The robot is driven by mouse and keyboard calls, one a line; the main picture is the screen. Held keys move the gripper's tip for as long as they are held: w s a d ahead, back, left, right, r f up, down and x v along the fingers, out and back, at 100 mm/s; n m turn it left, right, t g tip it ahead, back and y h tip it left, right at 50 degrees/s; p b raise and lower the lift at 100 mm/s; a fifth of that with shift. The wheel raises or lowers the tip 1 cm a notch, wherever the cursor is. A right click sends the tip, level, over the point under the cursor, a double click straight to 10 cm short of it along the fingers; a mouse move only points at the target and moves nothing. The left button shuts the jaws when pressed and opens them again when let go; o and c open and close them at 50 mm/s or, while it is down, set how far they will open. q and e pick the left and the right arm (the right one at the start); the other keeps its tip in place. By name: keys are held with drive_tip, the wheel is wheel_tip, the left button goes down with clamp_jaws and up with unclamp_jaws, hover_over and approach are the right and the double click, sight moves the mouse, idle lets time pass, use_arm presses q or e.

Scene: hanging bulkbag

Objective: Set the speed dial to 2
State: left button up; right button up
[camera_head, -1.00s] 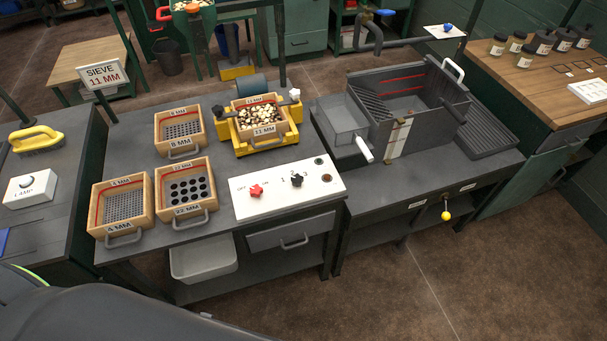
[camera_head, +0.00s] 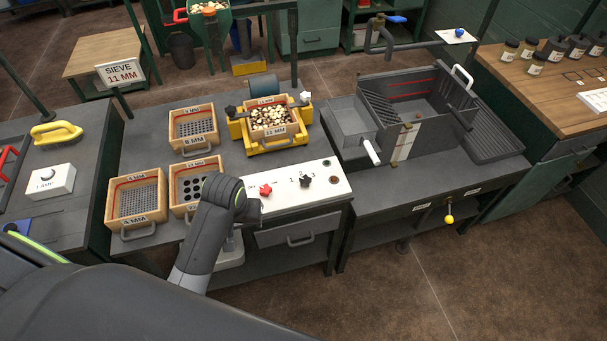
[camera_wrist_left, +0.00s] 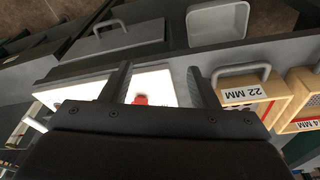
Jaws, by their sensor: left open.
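The white control panel (camera_head: 325,187) lies at the front edge of the bench. On it is a black star-shaped dial (camera_head: 305,181) with numbers 1, 2 and 3 printed around it; which number it points at is too small to tell. A red star knob (camera_head: 265,190) sits to its left and also shows in the left wrist view (camera_wrist_left: 141,99). My left gripper (camera_wrist_left: 160,78) is open and empty, with the red knob between its fingers in that view. In the head view my arm covers the panel's left end and most of the gripper. The black dial is hidden in the left wrist view.
A sieve of nuts (camera_head: 269,117) sits in a yellow shaker behind the panel. Wooden sieves, including the 22 MM one (camera_wrist_left: 255,92), stand left. A drawer handle (camera_head: 300,241) and a pale bin (camera_wrist_left: 220,22) are below the bench top.

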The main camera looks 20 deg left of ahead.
use_arm(q)
drive_tip(key=w+d+r+n+g, duration=0.1)
drive_tip(key=w+d+r, duration=0.15)
drive_tip(key=w, duration=0.35)
drive_tip(key=w+d+r+n, duration=0.1)
drive_tip(key=w+d+r, duration=0.15)
drive_tip(key=w, duration=0.45)
wheel_tip(320, 180, up, 8)
drive_tip(key=n+g, duration=0.1)
hover_over(305, 180)
drive_tip(key=shift+h, duration=0.3)
wheel_tip(305, 180, down, 16)
drive_tip(key=shift+r+b, duration=0.15)
drive_tip(key=shift+b, duration=0.3)
drive_tip(key=shift+f, duration=0.95)
drive_tip(key=shift+c, duration=0.2)
drive_tip(key=c, duration=0.9)
